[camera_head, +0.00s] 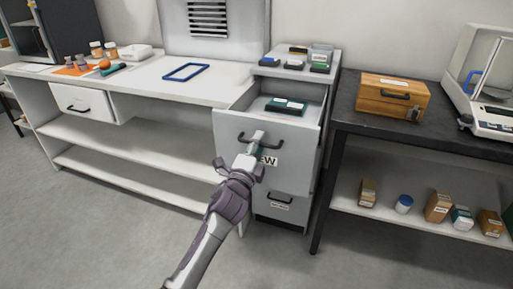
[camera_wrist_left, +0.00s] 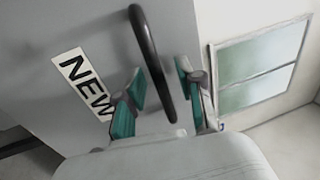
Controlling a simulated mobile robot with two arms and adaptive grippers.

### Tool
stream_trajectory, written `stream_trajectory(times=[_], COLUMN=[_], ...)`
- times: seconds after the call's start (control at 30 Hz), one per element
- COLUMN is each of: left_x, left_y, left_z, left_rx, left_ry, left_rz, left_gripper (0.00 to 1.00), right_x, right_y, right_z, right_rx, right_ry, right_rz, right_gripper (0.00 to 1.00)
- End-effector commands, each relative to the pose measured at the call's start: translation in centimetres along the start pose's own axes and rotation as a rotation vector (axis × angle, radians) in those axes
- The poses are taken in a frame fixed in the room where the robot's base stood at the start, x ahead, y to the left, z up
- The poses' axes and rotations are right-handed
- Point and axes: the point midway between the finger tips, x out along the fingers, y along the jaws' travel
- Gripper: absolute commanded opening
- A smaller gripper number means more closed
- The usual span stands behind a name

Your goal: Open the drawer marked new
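The drawer marked NEW (camera_head: 297,143) is the upper drawer of a white cabinet, and it stands pulled out with its inside showing. A dark green box with white labels (camera_head: 285,106) lies in it. Its dark bar handle (camera_head: 273,144) also shows in the left wrist view (camera_wrist_left: 147,50), beside the NEW label (camera_wrist_left: 84,84). My left gripper (camera_head: 257,146) is at the handle and partly covers the label in the head view. In the left wrist view its teal-padded fingers (camera_wrist_left: 160,95) stand apart on either side of the handle, with gaps visible. My right gripper is out of view.
A lower drawer (camera_head: 281,202) is shut below. A white bench (camera_head: 150,88) stands to the left. A dark table (camera_head: 365,125) with a wooden box (camera_head: 392,98) and a balance (camera_head: 490,85) stands close on the right. The floor in front is clear.

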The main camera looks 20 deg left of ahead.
Motion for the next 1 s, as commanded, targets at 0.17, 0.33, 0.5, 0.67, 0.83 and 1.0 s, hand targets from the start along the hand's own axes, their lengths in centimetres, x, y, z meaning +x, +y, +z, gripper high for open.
stream_trajectory(times=[0.17, 0.33, 0.5, 0.67, 0.83, 1.0], left_x=[-1.8, -5.4, -8.9, -11.1, -11.9, -12.0], left_y=[0.1, 0.1, 0.2, 0.1, 0.0, 0.0], left_z=[0.0, 0.0, 0.0, 0.0, 0.0, 0.0], left_rx=[0.001, -0.001, 0.0, -0.001, 0.0, 0.0], left_ry=[0.001, 0.0, -0.001, 0.0, 0.0, 0.0], left_rz=[0.001, 0.003, 0.003, 0.002, 0.001, 0.0], left_gripper=[0.37, 0.37, 0.37, 0.37, 0.37, 0.37], right_x=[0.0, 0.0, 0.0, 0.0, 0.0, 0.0], right_y=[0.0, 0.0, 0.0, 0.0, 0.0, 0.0], right_z=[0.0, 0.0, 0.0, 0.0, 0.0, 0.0], right_rx=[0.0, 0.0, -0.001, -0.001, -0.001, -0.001], right_ry=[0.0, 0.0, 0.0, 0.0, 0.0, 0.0], right_rz=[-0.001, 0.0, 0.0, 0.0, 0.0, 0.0], right_gripper=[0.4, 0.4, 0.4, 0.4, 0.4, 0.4])
